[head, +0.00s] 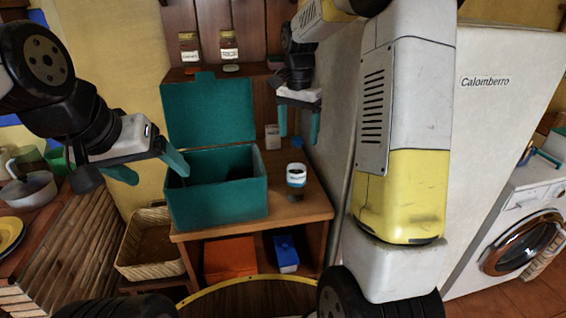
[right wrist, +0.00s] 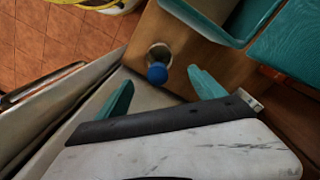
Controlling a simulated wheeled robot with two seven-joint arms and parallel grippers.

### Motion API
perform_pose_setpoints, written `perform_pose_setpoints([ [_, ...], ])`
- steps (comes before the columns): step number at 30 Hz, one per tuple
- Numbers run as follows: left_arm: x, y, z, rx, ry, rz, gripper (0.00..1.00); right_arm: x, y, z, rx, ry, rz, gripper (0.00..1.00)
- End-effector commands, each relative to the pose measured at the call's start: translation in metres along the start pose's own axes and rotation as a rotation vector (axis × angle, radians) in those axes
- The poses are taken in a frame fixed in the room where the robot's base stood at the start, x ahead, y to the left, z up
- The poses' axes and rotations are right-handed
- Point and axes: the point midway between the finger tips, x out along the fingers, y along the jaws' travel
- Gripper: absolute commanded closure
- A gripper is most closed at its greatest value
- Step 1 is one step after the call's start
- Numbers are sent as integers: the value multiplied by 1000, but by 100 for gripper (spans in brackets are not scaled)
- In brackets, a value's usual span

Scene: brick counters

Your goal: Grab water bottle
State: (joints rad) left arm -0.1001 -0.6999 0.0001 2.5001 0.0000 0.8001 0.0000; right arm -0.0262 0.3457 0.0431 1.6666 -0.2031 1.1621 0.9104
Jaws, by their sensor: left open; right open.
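A bottle with a blue cap stands upright on the wooden stand. In the right wrist view its cap (right wrist: 157,74) shows from above between my fingertips. My left gripper (head: 162,178) is open and empty beside the teal box.
A teal box with raised lid (head: 215,200) stands left of the jar. A small white container (head: 272,136) is behind it. A white upright panel (head: 335,110) rises close on the right. A wicker basket (head: 150,245) and washing machine (head: 525,225) flank the stand.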

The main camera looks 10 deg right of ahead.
Motion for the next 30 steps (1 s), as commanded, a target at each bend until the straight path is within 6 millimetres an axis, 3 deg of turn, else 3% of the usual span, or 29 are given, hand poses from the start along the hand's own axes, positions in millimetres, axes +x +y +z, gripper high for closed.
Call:
perform_pose_setpoints([
  [13, 0, 0, 0, 0, 0, 0, 21, 59, 0, 8, -2, -2, 2, 21],
  [23, 0, 0, 0, 0, 0, 0, 21, 68, 0, 7, -3, 1, -1, 21],
  [30, 0, 0, 0, 0, 0, 0, 21, 68, 0, 7, -3, 1, -1, 64],
])
